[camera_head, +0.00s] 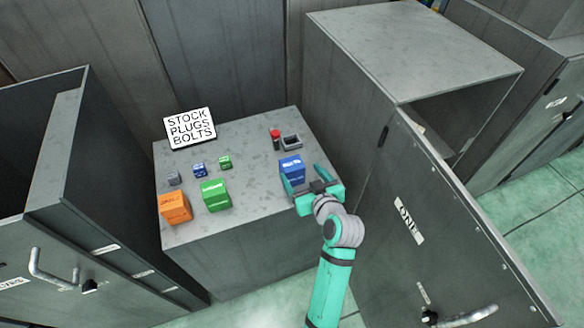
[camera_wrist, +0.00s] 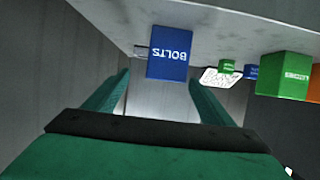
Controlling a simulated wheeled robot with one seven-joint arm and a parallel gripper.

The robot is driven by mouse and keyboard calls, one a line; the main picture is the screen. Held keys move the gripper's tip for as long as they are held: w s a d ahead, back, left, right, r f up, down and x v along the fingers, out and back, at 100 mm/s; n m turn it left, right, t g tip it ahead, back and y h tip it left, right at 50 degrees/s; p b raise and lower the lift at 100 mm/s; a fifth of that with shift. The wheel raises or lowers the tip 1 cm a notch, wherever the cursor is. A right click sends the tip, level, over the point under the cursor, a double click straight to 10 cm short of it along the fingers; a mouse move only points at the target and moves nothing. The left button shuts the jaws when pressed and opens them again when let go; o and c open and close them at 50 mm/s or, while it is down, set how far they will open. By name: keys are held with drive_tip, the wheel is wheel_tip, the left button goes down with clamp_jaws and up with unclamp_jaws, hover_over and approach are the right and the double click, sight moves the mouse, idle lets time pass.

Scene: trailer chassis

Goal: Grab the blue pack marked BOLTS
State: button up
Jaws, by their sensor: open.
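The blue pack (camera_head: 292,168) stands on the grey cabinet top (camera_head: 245,160), near its right side. In the wrist view the blue pack (camera_wrist: 169,54) shows the word BOLTS, upside down, between and beyond the fingers. My gripper (camera_head: 303,177) is open at the pack's near side, with one finger towards each side of it. In the wrist view my gripper (camera_wrist: 158,82) has empty space between its fingers. I cannot tell whether a fingertip touches the pack.
A green box (camera_head: 215,195), an orange box (camera_head: 175,207) and several small blocks stand to the left. A sign (camera_head: 190,128) reads STOCK PLUGS BOLTS. An open cabinet door (camera_head: 440,225) stands right of my arm.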

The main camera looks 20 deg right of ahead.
sight(295, 171)
drive_tip(key=x, duration=0.4)
drive_tip(key=shift+w+a, duration=0.3)
drive_tip(key=shift+a, duration=0.1)
drive_tip(key=shift+w+a+f+y, duration=0.2)
drive_tip(key=shift+w+a+y, duration=0.1)
drive_tip(key=shift+w, duration=0.15)
drive_tip(key=shift+d+x, duration=0.2)
drive_tip(key=shift+x, duration=2.25)
drive_tip(key=shift+f, duration=0.1)
drive_tip(key=c, duration=1.3)
